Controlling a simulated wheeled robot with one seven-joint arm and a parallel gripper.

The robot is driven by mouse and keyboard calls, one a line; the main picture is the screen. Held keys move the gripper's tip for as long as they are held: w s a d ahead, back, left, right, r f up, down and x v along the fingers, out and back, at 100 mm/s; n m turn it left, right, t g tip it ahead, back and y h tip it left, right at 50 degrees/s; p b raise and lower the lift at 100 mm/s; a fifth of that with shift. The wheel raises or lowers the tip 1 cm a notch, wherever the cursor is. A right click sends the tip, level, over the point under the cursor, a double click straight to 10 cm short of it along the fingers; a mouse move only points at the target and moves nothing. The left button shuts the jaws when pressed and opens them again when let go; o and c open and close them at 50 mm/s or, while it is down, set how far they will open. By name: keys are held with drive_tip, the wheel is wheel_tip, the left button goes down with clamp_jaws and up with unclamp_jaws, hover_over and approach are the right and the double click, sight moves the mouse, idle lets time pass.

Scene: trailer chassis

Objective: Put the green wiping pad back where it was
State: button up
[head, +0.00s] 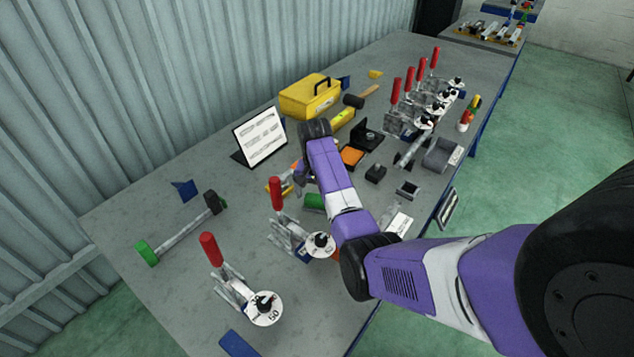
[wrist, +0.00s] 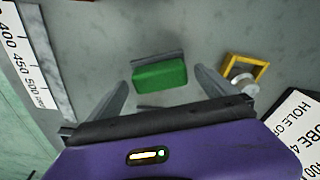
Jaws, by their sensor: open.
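The green wiping pad (wrist: 160,75) lies on the grey bench top, with a grey strip along its upper edge in the wrist view. In the head view it shows as a small green patch (head: 313,201), partly hidden by my arm. My gripper (wrist: 162,83) is open and empty, its two fingers apart on either side of the pad in the picture. How high it is above the pad I cannot tell. In the head view my gripper (head: 300,179) is small and partly hidden behind my arm.
Red-handled toggle clamps (head: 279,205) stand close by. A white sign (head: 261,136), a yellow toolbox (head: 311,96) and a green-ended bar (head: 146,252) are on the bench. A yellow square frame (wrist: 262,64) and a scale (wrist: 22,52) flank the pad. Bare bench surrounds it.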

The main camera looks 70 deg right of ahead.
sight(317, 200)
wheel_tip(317, 200, up, 10)
drive_tip(key=a+b, duration=0.1)
drive_tip(key=shift+a+r, duration=0.15)
drive_tip(key=shift+r, duration=0.1)
drive_tip(key=shift+s, duration=0.1)
idle(0.4)
